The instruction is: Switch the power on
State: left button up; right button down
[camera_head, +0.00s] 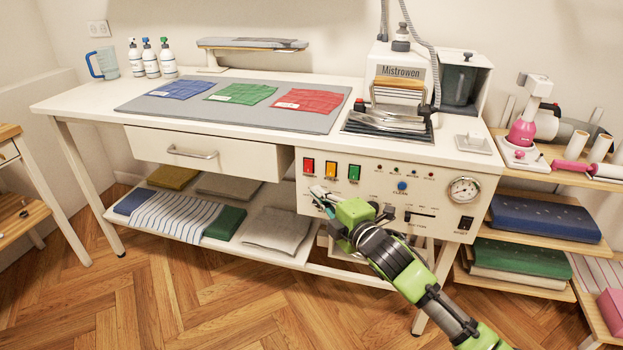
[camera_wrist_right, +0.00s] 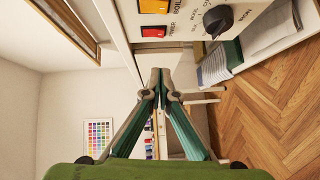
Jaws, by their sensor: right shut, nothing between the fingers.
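The ironing station's white front panel (camera_head: 425,178) carries a red switch (camera_head: 309,167), an orange switch (camera_head: 331,170) and a green switch (camera_head: 354,173) in a row. My right gripper (camera_head: 318,192) is in front of the panel's left part, just below the coloured switches. Its fingers are shut and empty; the fingertips also show in the right wrist view (camera_wrist_right: 161,82). Contact with the panel cannot be told. My left gripper is out of view.
A blue button (camera_head: 402,186), a slider (camera_head: 420,214) and the pressure gauge (camera_head: 463,190) are on the panel's right. An iron (camera_head: 398,98) and cloths on a grey mat (camera_head: 150,102) lie on top. A drawer (camera_head: 205,150) is left of the panel.

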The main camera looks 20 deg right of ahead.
send_near(306, 171)
jog(key=w+a, duration=0.3)
jog(key=a, duration=0.1)
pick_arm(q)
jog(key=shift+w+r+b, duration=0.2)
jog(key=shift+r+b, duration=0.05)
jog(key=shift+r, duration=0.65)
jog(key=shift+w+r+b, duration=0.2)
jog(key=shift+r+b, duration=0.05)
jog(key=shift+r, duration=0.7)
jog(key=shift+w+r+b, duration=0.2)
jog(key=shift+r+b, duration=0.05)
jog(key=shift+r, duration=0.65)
pick_arm(e)
jog(key=shift+w+d+f, duration=0.15)
jog(key=shift+w+d, duration=0.45)
jog(key=shift+w, duration=0.15)
jog(key=shift+w+d+f, duration=0.2)
jog(key=shift+w+d, duration=0.4)
jog(key=shift+w, duration=0.15)
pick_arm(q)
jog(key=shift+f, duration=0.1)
pick_arm(e)
jog(key=shift+w+d+f+b, duration=0.15)
jog(key=shift+w+f+b, duration=0.05)
jog(key=shift+b, duration=0.2)
jog(key=shift+r, duration=0.15)
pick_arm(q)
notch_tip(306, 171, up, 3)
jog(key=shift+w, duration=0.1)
